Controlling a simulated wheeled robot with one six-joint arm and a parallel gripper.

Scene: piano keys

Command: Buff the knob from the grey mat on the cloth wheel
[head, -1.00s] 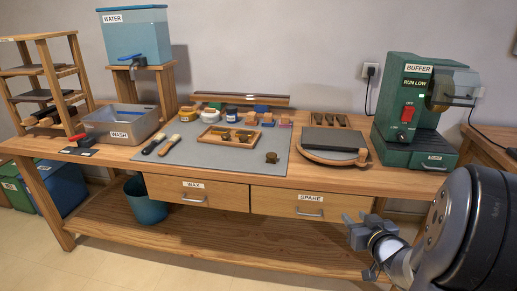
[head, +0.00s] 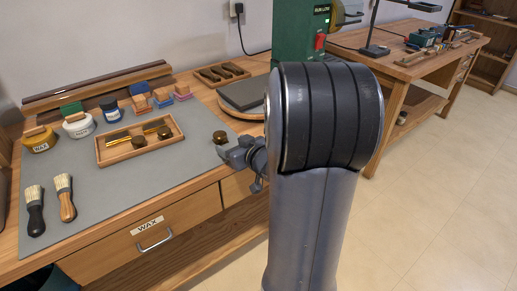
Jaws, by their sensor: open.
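The dark brown knob (head: 219,138) stands on the right part of the grey mat (head: 100,195), near the mat's front right edge. My gripper (head: 232,153) is open, with its fingertips just right of and below the knob in the picture. I cannot tell whether they touch it; no grip on it shows. The green buffer (head: 297,35) stands behind my arm, with its lower part hidden. Part of its cloth wheel (head: 338,13) shows at the top edge, right of the red switch.
A wooden tray (head: 105,154) with brass-coloured pieces lies left of the knob. Jars, blocks and two brushes (head: 65,198) are also on the mat. A round board with a dark slab (head: 245,92) lies behind my gripper. My arm hides the bench's right part.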

